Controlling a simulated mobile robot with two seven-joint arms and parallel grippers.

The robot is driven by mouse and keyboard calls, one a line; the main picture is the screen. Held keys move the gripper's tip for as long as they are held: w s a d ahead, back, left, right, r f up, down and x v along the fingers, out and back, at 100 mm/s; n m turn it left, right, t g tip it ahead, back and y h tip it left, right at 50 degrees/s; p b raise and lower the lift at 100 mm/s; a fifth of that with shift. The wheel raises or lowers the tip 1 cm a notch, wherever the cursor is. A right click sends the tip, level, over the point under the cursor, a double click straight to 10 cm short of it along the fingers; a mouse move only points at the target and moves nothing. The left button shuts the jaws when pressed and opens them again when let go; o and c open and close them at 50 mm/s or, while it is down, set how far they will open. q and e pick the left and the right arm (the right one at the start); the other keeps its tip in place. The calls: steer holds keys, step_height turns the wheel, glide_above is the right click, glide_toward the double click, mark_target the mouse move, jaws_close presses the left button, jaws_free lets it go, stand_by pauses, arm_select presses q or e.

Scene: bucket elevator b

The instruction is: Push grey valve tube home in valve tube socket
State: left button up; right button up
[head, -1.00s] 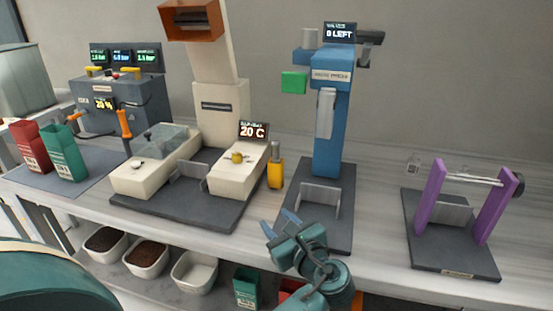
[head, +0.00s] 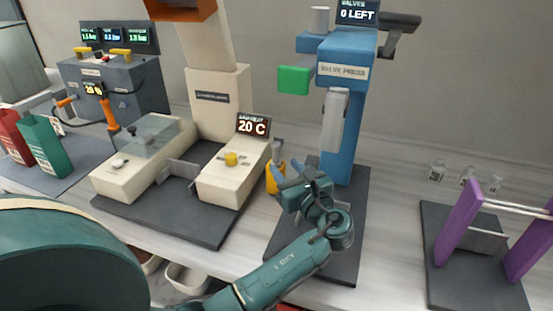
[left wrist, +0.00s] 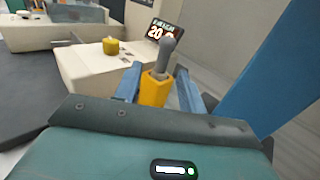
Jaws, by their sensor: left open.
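A grey cylinder (head: 319,19), which looks like the grey valve tube, stands upright on a small blue block (head: 312,43) at the top left of the blue valve press (head: 345,125). That block may be the socket; how deep the tube sits I cannot tell. The press display (head: 357,12) reads 0 LEFT. My left gripper (head: 293,170) is open and empty, low in front of the press column and well below the tube. In the left wrist view its fingers (left wrist: 158,72) point toward a yellow holder (left wrist: 155,90) with a grey handle. My right gripper is out of view.
A green block (head: 293,80) juts from the press's left side; a grey lever (head: 335,120) hangs in front. A cream machine (head: 218,90) with a 20 C display stands left. A purple-posted stand (head: 462,232) is right.

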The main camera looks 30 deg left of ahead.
mark_target(278, 153)
arm_select(q)
steer(key=x, duration=0.7)
steer(key=shift+w+r, duration=0.25)
steer(key=shift+w, duration=0.15)
jaws_close()
